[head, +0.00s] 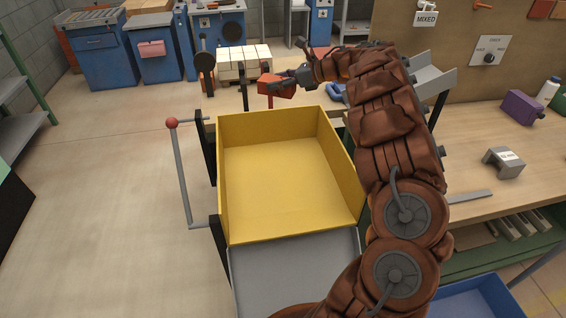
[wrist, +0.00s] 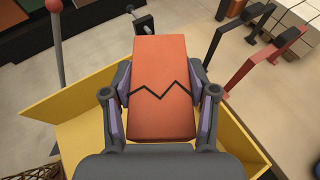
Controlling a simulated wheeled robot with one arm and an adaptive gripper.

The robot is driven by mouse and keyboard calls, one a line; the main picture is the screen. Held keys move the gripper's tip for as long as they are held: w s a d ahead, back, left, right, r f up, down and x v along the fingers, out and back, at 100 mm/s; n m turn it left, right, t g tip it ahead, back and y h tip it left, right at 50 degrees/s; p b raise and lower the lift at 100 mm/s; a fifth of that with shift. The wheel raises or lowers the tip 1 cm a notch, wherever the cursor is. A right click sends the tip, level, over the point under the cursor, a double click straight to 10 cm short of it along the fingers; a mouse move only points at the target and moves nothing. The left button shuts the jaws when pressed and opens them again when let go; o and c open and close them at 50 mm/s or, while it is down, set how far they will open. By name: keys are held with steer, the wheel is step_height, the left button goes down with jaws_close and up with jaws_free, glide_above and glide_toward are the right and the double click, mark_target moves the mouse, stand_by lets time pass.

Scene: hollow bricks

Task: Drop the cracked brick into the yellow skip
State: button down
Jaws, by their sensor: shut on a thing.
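The cracked brick is orange-red with a dark zigzag line across its face; it shows in the wrist view (wrist: 163,62) and in the head view (head: 272,88). My gripper (head: 296,78) is shut on it, with a finger pad on each side, as the wrist view shows (wrist: 164,100). The yellow skip (head: 280,185) is open-topped and its visible floor is bare. In the head view the brick appears just past the skip's far edge. In the wrist view the skip's walls (wrist: 240,150) show below and on both sides of the brick, which hides part of the skip.
A lever with a red ball (head: 172,123) stands left of the skip. A workbench (head: 475,185) on the right holds a purple block (head: 522,107) and a grey block (head: 503,162). Pale bricks (head: 243,62) are stacked behind. Floor at left is clear.

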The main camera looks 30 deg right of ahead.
steer(key=shift+f, duration=0.2)
steer(key=shift+c, duration=1.2)
jaws_free()
steer(key=v, duration=1.2)
